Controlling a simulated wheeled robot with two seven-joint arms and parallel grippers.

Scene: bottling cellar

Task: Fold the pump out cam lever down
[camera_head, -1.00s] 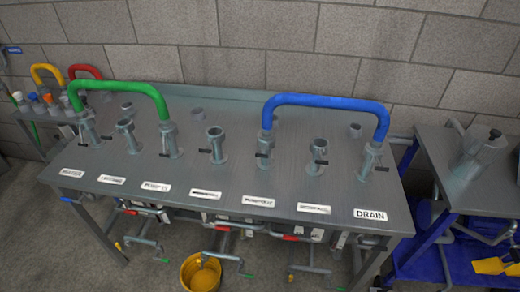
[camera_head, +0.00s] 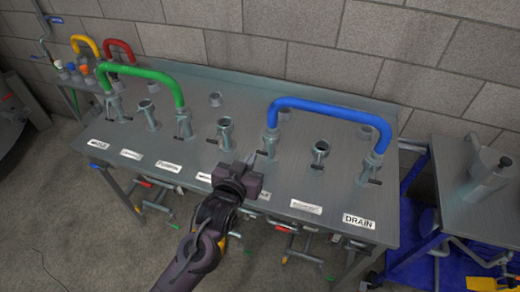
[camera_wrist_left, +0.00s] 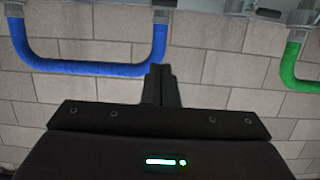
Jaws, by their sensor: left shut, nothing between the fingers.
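The blue hose (camera_head: 325,104) arches between two standing ports. Its left end sits on the pump out port (camera_head: 271,143), the right on the DRAIN port (camera_head: 371,166). The pump out cam lever (camera_head: 262,153) is a small dark bar at that port's left side; its exact angle is too small to tell. My left gripper (camera_head: 250,160) is shut and empty, its tips just left of and in front of this lever; contact cannot be told. The arm covers the pump out label. In the left wrist view the shut fingers (camera_wrist_left: 160,72) overlap the blue hose's end (camera_wrist_left: 159,45). My right gripper is out of view.
A green hose (camera_head: 145,74) joins two ports at the left; an uncovered port (camera_head: 225,134) stands left of my gripper. Another uncovered port (camera_head: 320,154) stands under the blue arch. A side table (camera_head: 465,165) stands right.

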